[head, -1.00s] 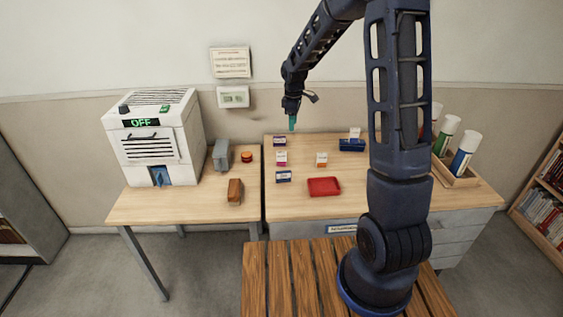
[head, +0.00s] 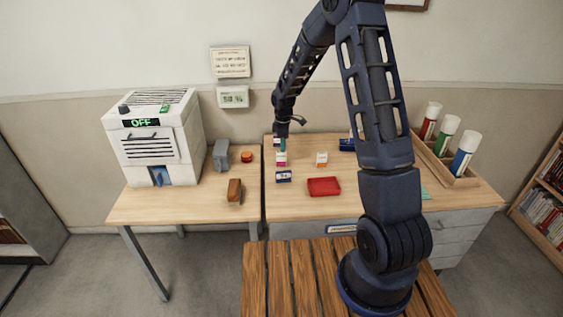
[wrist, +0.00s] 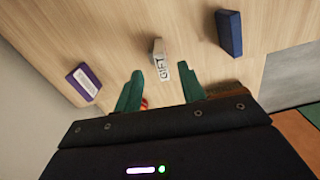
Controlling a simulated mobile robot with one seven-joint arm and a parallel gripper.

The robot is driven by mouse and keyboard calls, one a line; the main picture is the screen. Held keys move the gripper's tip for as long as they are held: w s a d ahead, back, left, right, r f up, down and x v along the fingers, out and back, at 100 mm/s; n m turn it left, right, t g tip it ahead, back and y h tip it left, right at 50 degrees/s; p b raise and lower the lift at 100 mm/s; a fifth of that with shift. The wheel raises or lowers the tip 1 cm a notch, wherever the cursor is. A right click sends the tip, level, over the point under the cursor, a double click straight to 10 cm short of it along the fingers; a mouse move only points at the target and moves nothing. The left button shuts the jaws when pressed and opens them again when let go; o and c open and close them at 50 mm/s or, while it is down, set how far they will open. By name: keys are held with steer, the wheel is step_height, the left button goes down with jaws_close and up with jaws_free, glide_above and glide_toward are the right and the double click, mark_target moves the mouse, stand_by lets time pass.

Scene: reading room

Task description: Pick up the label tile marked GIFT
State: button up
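The label tile marked GIFT (wrist: 162,66) stands on the wooden desk in the wrist view, its lettered white face towards my gripper. It lies ahead of the gap between my green fingertips (wrist: 160,88), which are apart with nothing held. In the head view my gripper (head: 282,146) is over the left part of the desk, directly above or just behind a white and pink tile (head: 281,161). That tile's place in the row matches the GIFT tile, but its lettering is too small to read there. The remaining gap to the tile is hard to judge.
A purple-edged tile (wrist: 84,82) and a dark blue tile (wrist: 229,33) flank the GIFT tile. An orange-based tile (head: 321,159) and a red tray (head: 323,187) are to the right. A brown object (head: 234,191) sits on the left table.

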mark_target(282, 158)
steer(key=f, duration=0.5)
steer(key=shift+a, duration=0.4)
jaws_close()
